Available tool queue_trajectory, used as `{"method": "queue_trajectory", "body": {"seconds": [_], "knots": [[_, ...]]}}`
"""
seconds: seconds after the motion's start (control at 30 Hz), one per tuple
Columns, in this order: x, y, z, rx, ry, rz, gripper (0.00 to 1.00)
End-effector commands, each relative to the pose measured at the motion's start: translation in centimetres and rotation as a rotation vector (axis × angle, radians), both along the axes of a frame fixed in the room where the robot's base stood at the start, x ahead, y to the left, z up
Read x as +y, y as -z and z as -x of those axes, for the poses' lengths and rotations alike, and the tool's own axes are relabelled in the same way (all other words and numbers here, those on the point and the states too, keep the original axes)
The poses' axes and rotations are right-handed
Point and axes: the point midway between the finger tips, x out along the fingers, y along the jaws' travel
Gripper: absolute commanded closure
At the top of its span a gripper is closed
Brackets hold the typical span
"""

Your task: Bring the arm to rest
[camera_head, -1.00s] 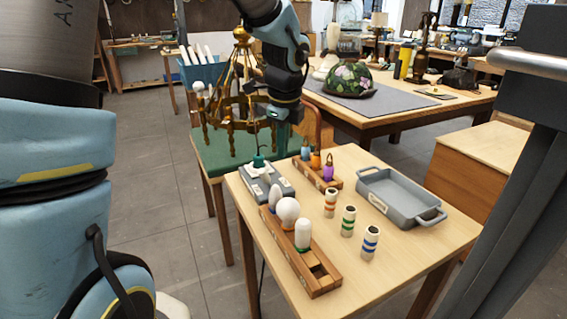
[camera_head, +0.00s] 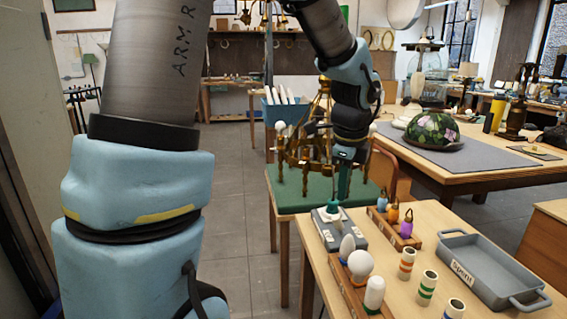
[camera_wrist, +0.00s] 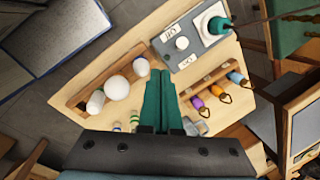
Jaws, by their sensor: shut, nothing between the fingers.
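My gripper (camera_head: 342,186) is shut and empty. In the head view it hangs pointing down, in front of the brass chandelier (camera_head: 299,150) and above the far end of the small wooden table (camera_head: 433,222). In the wrist view my gripper's teal fingers (camera_wrist: 161,84) are together, over the space between the bulb rack (camera_wrist: 77,102) and the rack of coloured pieces (camera_wrist: 207,85). A grey test box (camera_wrist: 187,52) with a teal-based socket lies just past the fingertips in that view.
A grey tray (camera_head: 462,267) and several striped tubes (camera_head: 427,288) stand on the small table. The bulb rack (camera_head: 344,287) runs along its left edge. The chandelier rests on a green-topped table (camera_head: 290,198). A larger table with a floral lampshade (camera_head: 432,133) is behind. Grey floor (camera_head: 235,215) is open at left.

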Motion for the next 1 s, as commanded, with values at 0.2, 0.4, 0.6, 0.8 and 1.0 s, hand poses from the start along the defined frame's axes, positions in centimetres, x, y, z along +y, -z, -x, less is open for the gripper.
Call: {"method": "queue_trajectory", "body": {"seconds": [0.2,0.4,0.6,0.8,1.0], "knots": [[12.1,2.9,0.2,0.055,-0.860,0.128,1.00],[20.5,5.0,3.0,0.081,-1.609,0.253,1.00],[24.0,5.9,5.1,0.087,-1.990,0.322,1.00],[24.4,6.1,5.4,0.089,-2.046,0.332,1.00],[24.4,6.0,5.3,0.089,-2.041,0.331,1.00]]}}
